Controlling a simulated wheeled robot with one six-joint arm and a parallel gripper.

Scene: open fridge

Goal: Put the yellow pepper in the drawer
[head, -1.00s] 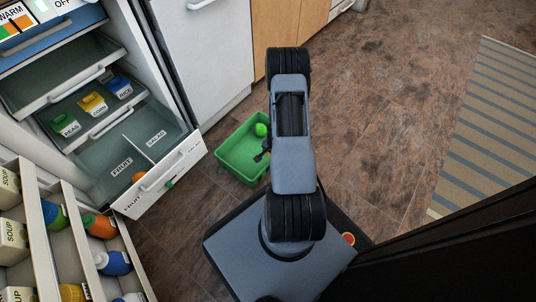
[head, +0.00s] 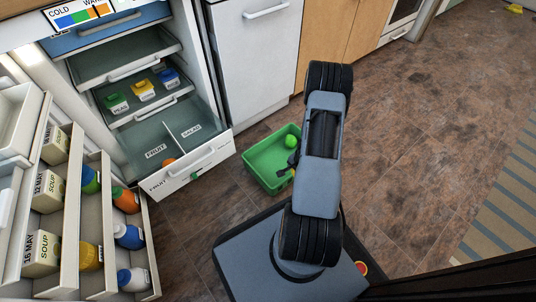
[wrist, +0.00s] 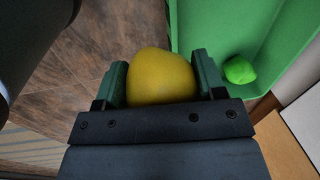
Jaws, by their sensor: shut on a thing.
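The yellow pepper (wrist: 162,76) is held between the two green fingers of my gripper (wrist: 160,84) in the wrist view. In the head view my gripper (head: 292,168) is mostly hidden behind my arm, near the right side of the green bin. The open drawer (head: 212,166) is at the bottom of the fridge, left of the bin. A divider splits it into a part labelled FRUIT and a part labelled SALAD. An orange round thing (head: 168,161) lies in the FRUIT part; the SALAD part looks empty.
The green bin (head: 262,178) on the floor holds a bright green round thing (head: 291,141). The open fridge door (head: 72,225) with cartons and bottles stands at the left. A shelf drawer with several small lidded boxes (head: 144,90) is above the open drawer.

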